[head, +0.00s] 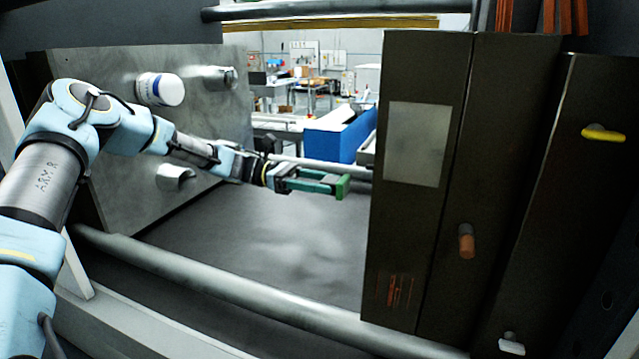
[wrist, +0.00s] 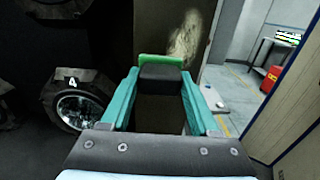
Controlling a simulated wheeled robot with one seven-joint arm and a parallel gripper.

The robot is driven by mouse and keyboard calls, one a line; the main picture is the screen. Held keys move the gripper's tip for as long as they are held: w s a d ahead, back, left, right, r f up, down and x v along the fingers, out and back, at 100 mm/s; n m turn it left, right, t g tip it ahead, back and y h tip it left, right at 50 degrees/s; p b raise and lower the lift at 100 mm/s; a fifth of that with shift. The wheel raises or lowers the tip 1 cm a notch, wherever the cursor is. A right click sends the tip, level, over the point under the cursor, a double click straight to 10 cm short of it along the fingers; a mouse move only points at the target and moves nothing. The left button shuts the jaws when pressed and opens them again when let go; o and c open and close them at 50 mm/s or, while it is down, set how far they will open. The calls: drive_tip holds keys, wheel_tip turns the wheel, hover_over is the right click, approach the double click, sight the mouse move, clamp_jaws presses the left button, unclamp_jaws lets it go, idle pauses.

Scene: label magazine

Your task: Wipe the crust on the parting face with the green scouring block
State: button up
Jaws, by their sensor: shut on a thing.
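My gripper (head: 318,185) reaches out to the right in the head view, with its teal fingers shut on the green scouring block (head: 343,187). In the wrist view the block (wrist: 162,59) shows as a green strip with a dark part behind it, between the fingertips (wrist: 160,82). Beyond it stands the dark brown parting face (wrist: 150,28). A pale, tan crust (wrist: 187,40) marks that face, just above and right of the block. In the head view a gap shows between the block and the dark mould block (head: 395,225); its crusted face is hidden there.
A grey metal plate (head: 105,165) with projecting cylinders stands behind my arm. A round steel bar (head: 250,305) crosses the front, and another (head: 335,168) runs behind my gripper. A round metal part marked 4 (wrist: 80,108) is at left in the wrist view.

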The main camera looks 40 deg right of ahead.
sight(347, 187)
drive_tip(key=shift+b+x, duration=0.3)
drive_tip(key=shift+x, duration=2.15)
drive_tip(key=shift+x, duration=1.05)
drive_tip(key=shift+a, duration=0.1)
drive_tip(key=shift+s+a+r+p, duration=0.1)
drive_tip(key=shift+s+a+p, duration=0.6)
drive_tip(key=shift+a, duration=0.35)
drive_tip(key=shift+s+a+f+p, duration=0.1)
drive_tip(key=shift+s+a+p, duration=0.65)
drive_tip(key=shift+a, duration=0.3)
drive_tip(key=shift+s+a+r+p, duration=0.1)
drive_tip(key=shift+s+a+p, duration=0.55)
drive_tip(key=shift+a, duration=0.4)
